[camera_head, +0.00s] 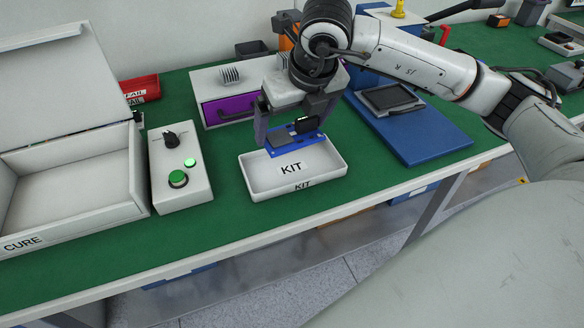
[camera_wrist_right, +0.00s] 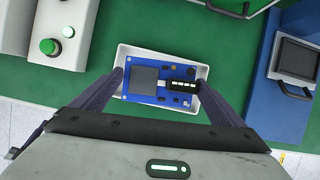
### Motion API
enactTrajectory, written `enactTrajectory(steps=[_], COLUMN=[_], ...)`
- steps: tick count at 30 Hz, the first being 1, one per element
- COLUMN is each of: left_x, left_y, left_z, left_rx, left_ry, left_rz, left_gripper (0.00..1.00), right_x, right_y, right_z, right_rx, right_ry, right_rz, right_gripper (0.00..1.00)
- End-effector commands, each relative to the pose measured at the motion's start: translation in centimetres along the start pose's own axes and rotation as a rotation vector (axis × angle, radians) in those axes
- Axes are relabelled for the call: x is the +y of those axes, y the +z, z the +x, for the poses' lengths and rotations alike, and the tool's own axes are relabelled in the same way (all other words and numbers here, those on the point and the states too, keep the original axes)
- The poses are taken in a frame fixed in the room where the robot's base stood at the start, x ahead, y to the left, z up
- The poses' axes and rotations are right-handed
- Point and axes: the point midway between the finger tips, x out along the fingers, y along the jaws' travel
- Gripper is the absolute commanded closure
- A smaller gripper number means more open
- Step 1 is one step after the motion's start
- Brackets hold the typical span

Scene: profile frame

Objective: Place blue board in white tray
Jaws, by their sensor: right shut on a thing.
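The blue board (camera_head: 296,145) carries dark components and is held level in my right gripper (camera_head: 292,138). It also shows between the fingers in the right wrist view (camera_wrist_right: 160,85). The right gripper is shut on the board's two ends. The white tray (camera_head: 250,184), labelled KIT, sits on the green table near its front edge. The board is over the back part of the tray, and I cannot tell whether it touches the rim. In the right wrist view the tray's rim (camera_wrist_right: 160,52) shows around the board. My left gripper is not in view.
A white control box (camera_head: 181,170) with a green button and a knob stands left of the tray. A large open white CURE box (camera_head: 75,185) is at far left. A white unit with a purple drawer (camera_head: 228,109) stands behind. A blue fixture (camera_head: 425,135) is at right.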

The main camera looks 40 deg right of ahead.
Motion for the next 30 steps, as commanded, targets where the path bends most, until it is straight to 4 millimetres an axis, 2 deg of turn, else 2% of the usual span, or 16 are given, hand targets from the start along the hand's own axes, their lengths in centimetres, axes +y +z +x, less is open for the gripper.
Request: enactTrajectory(steps=[4,12,19,24,30], left_x=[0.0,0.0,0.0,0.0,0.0], left_y=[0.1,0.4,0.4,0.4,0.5], left_z=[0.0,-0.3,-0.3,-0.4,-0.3], left_rx=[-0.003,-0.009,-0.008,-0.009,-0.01], left_ry=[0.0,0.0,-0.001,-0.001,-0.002], left_rz=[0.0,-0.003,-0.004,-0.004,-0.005], left_gripper=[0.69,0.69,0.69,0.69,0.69], right_x=[-0.4,-0.4,-0.4,-0.4,-0.4], right_y=[0.1,-1.8,-2.5,-3.4,-3.5], right_z=[0.6,4.9,6.7,8.8,9.1], right_rx=[0.003,0.004,0.005,0.005,0.001], right_ry=[-0.034,-0.036,-0.037,-0.036,-0.034], right_rz=[0.082,0.089,0.089,0.087,0.087], right_gripper=[0.31,0.31,0.31,0.31,0.31])
